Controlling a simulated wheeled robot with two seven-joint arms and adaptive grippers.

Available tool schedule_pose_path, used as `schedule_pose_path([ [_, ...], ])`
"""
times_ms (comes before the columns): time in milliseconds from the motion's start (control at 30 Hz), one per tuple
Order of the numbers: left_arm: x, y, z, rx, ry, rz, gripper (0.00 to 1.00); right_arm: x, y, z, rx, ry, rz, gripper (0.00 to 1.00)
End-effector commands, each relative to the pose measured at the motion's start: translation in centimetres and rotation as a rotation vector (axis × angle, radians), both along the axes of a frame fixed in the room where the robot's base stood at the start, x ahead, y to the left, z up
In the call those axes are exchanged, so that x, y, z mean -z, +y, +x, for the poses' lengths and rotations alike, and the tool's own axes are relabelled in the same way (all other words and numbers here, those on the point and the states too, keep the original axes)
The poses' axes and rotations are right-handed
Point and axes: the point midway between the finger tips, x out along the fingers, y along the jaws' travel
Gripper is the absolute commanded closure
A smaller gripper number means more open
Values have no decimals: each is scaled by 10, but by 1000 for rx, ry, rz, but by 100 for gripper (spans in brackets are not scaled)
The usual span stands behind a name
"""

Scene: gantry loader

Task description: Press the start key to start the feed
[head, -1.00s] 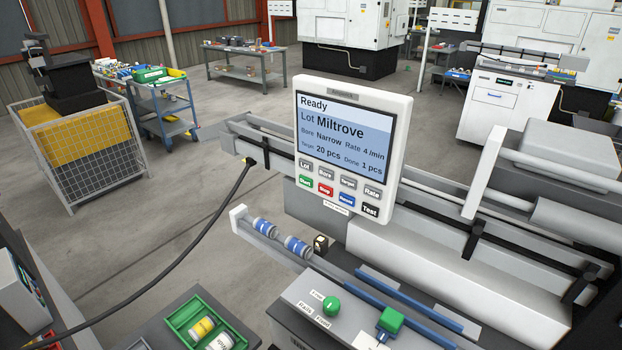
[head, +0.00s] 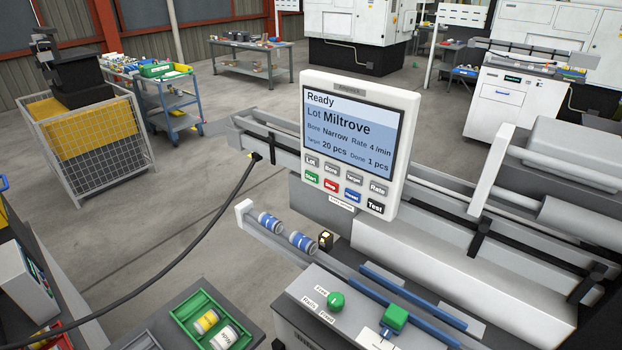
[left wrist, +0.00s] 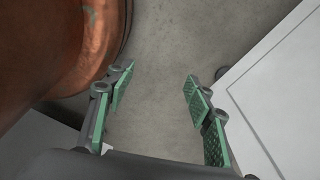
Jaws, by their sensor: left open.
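The control panel (head: 361,142) stands upright on the loader in the middle of the head view. Its screen (head: 349,129) reads Ready, Lot Miltrove, Bore Narrow, Rate 4 /min, Target 20 pcs, Done 1 pcs. The green start key (head: 312,177) is at the left of the lower key row, beside the red stop key (head: 331,185). My left gripper (left wrist: 158,112) shows only in the left wrist view. Its green-padded fingers are apart with nothing between them, above grey floor. My right gripper is in neither view.
A console with a green knob (head: 336,301) and a green block (head: 395,317) stands below the panel. A green tray (head: 184,319) holds two cylinders. A dark cable (head: 205,235) curves left of the loader. In the left wrist view, a copper-coloured rounded object (left wrist: 58,45) is close by.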

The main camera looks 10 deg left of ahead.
Motion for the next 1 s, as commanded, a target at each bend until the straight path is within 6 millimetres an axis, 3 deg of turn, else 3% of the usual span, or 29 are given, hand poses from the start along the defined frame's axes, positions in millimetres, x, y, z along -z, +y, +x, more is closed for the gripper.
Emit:
schedule_pose_path([
  [667,0,0,-1,0,1,0,100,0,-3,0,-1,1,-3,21],
  [1000,0,0,-1,0,1,0,100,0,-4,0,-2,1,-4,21],
])
